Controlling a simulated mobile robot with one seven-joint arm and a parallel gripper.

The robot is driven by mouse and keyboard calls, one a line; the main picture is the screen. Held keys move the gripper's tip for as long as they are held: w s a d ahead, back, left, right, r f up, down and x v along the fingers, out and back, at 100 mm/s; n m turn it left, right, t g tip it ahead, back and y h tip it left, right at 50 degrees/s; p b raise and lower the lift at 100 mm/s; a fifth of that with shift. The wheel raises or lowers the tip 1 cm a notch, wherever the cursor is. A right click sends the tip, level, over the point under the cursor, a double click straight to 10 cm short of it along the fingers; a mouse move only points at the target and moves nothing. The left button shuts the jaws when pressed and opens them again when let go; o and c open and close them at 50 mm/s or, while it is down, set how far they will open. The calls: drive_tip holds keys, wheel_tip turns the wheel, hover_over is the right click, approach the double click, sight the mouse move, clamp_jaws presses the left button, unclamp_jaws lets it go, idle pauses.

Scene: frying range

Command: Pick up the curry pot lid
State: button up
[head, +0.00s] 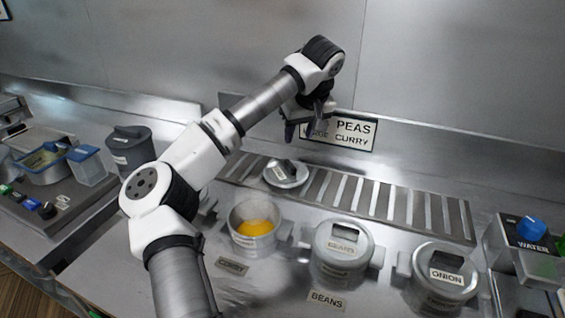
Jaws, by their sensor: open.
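The exact height above the lid cannot be told.
The lidded beans pot (342,251) and the lidded onion pot (440,276) stand to the right. A water dispenser (530,240) is at the far right. A PEAS and CURRY sign (352,132) is on the wall behind my gripper. A dark lidded pot (131,148) stands left. The rack's (400,203) right part is clear.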

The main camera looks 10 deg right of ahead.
drive_tip(key=p, duration=0.2)
hover_over(290, 164)
drive_tip(key=s, duration=0.3)
wheel_tip(290, 164, down, 8)
drive_tip(key=shift+r, duration=0.1)
drive_tip(key=shift+w+d+p+x, duration=0.15)
drive_tip(key=shift+p+x, duration=0.5)
drive_tip(key=shift+x, duration=0.65)
drive_tip(key=shift+w+d+p+x, duration=0.15)
drive_tip(key=shift+p+x, duration=0.5)
drive_tip(key=shift+x, duration=0.7)
drive_tip(key=shift+r, duration=0.1)
clamp_jaws()
